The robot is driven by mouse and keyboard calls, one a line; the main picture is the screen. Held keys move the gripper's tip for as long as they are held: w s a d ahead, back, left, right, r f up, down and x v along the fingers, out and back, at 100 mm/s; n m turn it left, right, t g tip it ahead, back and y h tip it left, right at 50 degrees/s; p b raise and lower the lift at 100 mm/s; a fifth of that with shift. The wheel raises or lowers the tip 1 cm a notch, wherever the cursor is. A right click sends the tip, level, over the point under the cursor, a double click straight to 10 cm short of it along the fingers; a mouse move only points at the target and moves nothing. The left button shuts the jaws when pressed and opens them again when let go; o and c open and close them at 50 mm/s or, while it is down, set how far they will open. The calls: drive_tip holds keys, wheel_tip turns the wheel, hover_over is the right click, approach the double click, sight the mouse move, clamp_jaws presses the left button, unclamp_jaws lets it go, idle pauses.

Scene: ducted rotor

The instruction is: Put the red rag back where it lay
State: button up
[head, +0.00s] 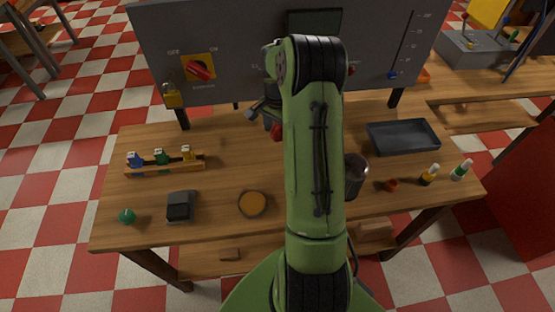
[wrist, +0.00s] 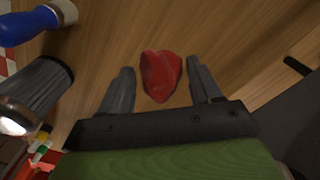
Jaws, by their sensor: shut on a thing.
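The red rag (wrist: 160,76) is a small bunched lump between the two fingers of my gripper (wrist: 162,74) in the wrist view, over bare wood. My gripper is shut on it. In the head view the rag (head: 276,132) shows as a small red patch just left of my arm, at the back middle of the workbench (head: 235,160). My gripper (head: 264,113) is partly hidden there behind my arm. I cannot tell whether the rag touches the bench top.
A grey panel (head: 235,50) with a red switch (head: 199,70) stands behind. A rack (head: 165,165) of coloured handles is left. A dark tray (head: 403,136), a dark cup (head: 356,176) and small bottles (head: 429,175) are right. In the wrist view, a blue handle (wrist: 28,27) and grey cylinder (wrist: 38,92) lie left.

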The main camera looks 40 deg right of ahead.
sight(278, 156)
wheel_tip(278, 156, down, 10)
drive_tip(key=shift+d+r, duration=0.1)
drive_tip(key=shift+b, duration=0.4)
drive_tip(key=o, duration=1.1)
drive_tip(key=shift+f, duration=0.2)
wheel_tip(278, 156, up, 13)
drive_tip(key=shift+f+p, duration=0.2)
drive_tip(key=shift+p, duration=0.55)
drive_tip(key=s+a+r+n+t, duration=0.1)
drive_tip(key=s+a+r+n, duration=0.25)
drive_tip(key=a+r, duration=0.3)
drive_tip(key=s+a+r+n+t+h, duration=0.1)
drive_tip(key=s+a+r+n, duration=0.3)
drive_tip(key=a, duration=0.3)
drive_tip(key=s+a+r+n+t, duration=0.1)
drive_tip(key=s+a+r+n, duration=0.2)
drive_tip(key=a+r, duration=0.4)
drive_tip(key=s+a+n+t, duration=0.1)
drive_tip(key=s+a+n, duration=0.1)
drive_tip(key=s, duration=0.1)
drive_tip(key=s+a+n, duration=0.1)
drive_tip(key=s, duration=0.2)
drive_tip(key=s+a+n+t+y, duration=0.1)
drive_tip(key=s+a+n, duration=0.1)
drive_tip(key=s, duration=0.1)
drive_tip(key=shift+s+a+f+n+t, duration=0.25)
drive_tip(key=shift+s+a+n+t, duration=0.05)
drive_tip(key=shift+s+a+n, duration=0.05)
